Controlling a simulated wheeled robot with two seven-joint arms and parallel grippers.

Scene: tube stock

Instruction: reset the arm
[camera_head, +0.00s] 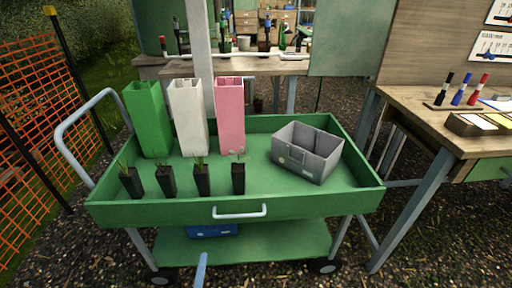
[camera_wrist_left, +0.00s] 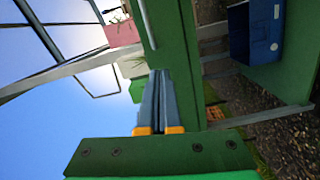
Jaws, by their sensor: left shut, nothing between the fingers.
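My left gripper (camera_head: 203,258) shows as a thin grey-blue tip at the bottom of the head view, in front of the green cart (camera_head: 290,203). In the left wrist view its two fingers (camera_wrist_left: 160,75) are pressed together with nothing between them. The cart's green edge passes just beyond the fingertips in that sideways view. My right gripper is in neither view.
Green (camera_head: 148,120), white (camera_head: 188,118) and pink (camera_head: 230,118) square tubes stand on the cart behind several small black plant pots. A grey bin (camera_head: 306,155) stands right. A blue crate (camera_head: 212,231) is on the lower shelf. A wooden workbench (camera_head: 420,110) stands right.

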